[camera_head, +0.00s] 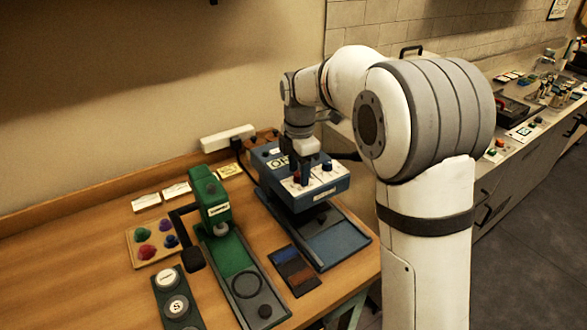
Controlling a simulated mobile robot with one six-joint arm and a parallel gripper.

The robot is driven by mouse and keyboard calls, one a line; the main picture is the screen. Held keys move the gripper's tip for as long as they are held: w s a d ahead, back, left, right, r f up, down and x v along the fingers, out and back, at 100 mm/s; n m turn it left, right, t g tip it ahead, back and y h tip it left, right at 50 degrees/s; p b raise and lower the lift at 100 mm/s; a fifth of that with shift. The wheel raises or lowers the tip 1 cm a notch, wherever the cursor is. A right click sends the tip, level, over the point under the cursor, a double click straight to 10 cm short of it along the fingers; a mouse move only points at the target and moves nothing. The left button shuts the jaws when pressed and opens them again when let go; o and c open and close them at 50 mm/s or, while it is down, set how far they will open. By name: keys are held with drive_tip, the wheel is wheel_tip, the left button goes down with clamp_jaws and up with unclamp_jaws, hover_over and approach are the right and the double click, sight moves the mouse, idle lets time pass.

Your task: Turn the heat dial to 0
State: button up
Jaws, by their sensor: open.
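A blue heat press (307,207) stands on the wooden table, with a pale control panel on its top. A blue dial (327,166) shows at the right of the panel. A second knob (297,176), dark with some red, shows at the left of the panel, partly hidden by my gripper. My gripper (304,167) points down over the panel, with its open fingers at or just above this left knob. I cannot tell whether they touch it. The dial marks are too small to read, and which dial is the heat dial is not clear.
A green press (219,226) with a long handle stands left of the blue one. A board with colored pieces (137,249), a dark strip with round badges (168,298) and a dark swatch card (293,270) lie nearby. A white power strip (228,138) runs along the back.

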drive_tip(key=shift+f, duration=0.25)
drive_tip(key=shift+c, duration=0.2)
